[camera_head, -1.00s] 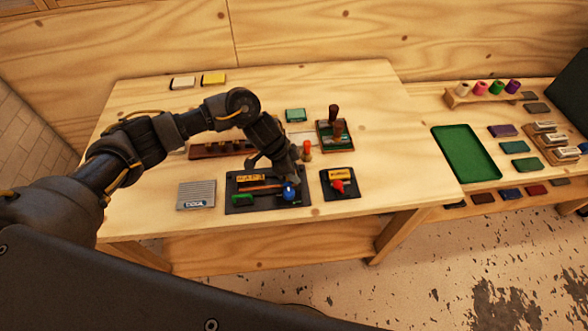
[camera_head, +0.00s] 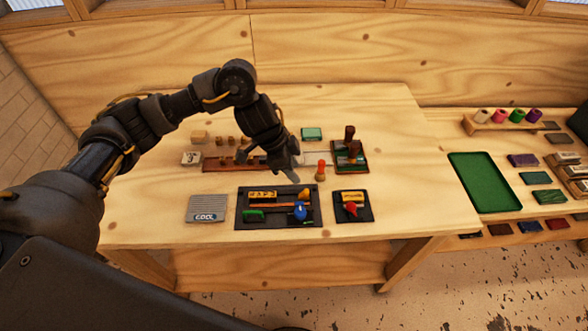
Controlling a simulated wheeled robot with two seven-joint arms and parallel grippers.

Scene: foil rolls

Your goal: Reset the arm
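My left arm reaches in from the left over the wooden table. My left gripper (camera_head: 284,168) points down above the table, behind the black tray (camera_head: 240,224). No object shows between its fingers, but their gap is too small and dark to judge. The tray holds a blue-topped piece (camera_head: 299,211), a green piece (camera_head: 253,216) and a yellow piece (camera_head: 263,195). The gripper is apart from these pieces. My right gripper is out of view.
A small black tray with a red knob (camera_head: 351,208), a grey ridged block (camera_head: 207,207), a red-topped stamp (camera_head: 321,171) and a stand with dark-handled stamps (camera_head: 349,150) are on the table. A green tray (camera_head: 484,182) lies on the right bench. The table's front right is clear.

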